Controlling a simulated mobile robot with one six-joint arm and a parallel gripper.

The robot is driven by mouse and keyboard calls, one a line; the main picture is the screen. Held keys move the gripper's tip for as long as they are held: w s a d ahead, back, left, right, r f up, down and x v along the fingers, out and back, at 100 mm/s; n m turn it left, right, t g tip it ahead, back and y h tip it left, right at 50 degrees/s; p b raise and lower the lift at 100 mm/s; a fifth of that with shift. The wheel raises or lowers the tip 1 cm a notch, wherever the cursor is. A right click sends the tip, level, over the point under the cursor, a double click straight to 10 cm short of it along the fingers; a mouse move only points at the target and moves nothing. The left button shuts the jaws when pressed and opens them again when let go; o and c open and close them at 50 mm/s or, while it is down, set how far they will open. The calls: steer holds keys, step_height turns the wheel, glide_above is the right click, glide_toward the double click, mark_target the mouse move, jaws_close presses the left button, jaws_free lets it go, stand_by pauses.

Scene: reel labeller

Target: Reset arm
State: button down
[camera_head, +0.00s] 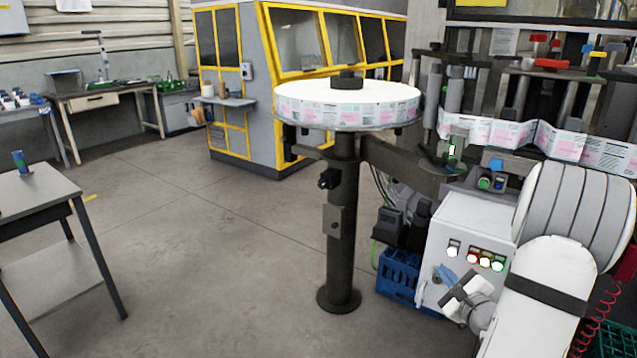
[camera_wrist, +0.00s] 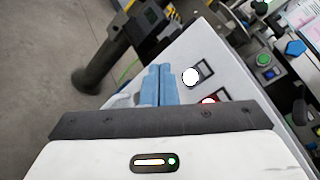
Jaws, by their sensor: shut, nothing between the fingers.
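My gripper (camera_head: 446,274) is in front of the control box (camera_head: 444,237), just below its row of lit buttons. In the wrist view its two light blue fingers (camera_wrist: 158,84) lie side by side, shut and empty. My white arm comes in from the right and hides part of the box. The box carries a white button (camera_head: 453,248) and red, yellow and green ones (camera_head: 486,259). The wrist view shows the white button (camera_wrist: 190,77) right of the fingertips and a red one (camera_wrist: 208,101), partly hidden by my gripper body.
The label reel (camera_head: 350,104) sits on a dark post left of the box. A blue crate (camera_head: 398,276) stands on the floor beside the box. A grey table (camera_head: 40,188) is at the left. A yellow-framed enclosure (camera_head: 240,90) stands behind. The floor between is clear.

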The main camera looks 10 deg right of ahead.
steer(key=w+a+r+n+g+y+p, duration=0.1)
steer(key=a+r+n+y, duration=0.25)
steer(key=a, duration=0.35)
steer(key=w+a+r+n+g+y+p, duration=0.1)
steer(key=a+r+n+g+y, duration=0.2)
steer(key=a, duration=0.5)
steer(key=s+a+r+n+g+y+p, duration=0.1)
steer(key=s+a+n+g+y, duration=0.2)
steer(key=a, duration=0.4)
steer(key=s+a+r+n+g+y+p, duration=0.1)
steer(key=s+a+n+g+y, duration=0.15)
steer(key=a+n, duration=0.35)
steer(key=s+a+r+n+g+h+p, duration=0.1)
steer(key=s+a+n+g+h+p, duration=0.1)
steer(key=s+a+n+g+h, duration=0.5)
steer(key=s+d+r+n+t+h+p, duration=0.1)
steer(key=s+d+r+n+t+h, duration=0.1)
steer(key=s, duration=0.5)
step_height(320, 180, up, 3)
steer(key=shift+d+f+n+h+p, duration=0.1)
steer(key=shift+d+n+h+p, duration=0.2)
steer(key=shift+d+n+h, duration=0.75)
steer(key=shift+d, duration=0.1)
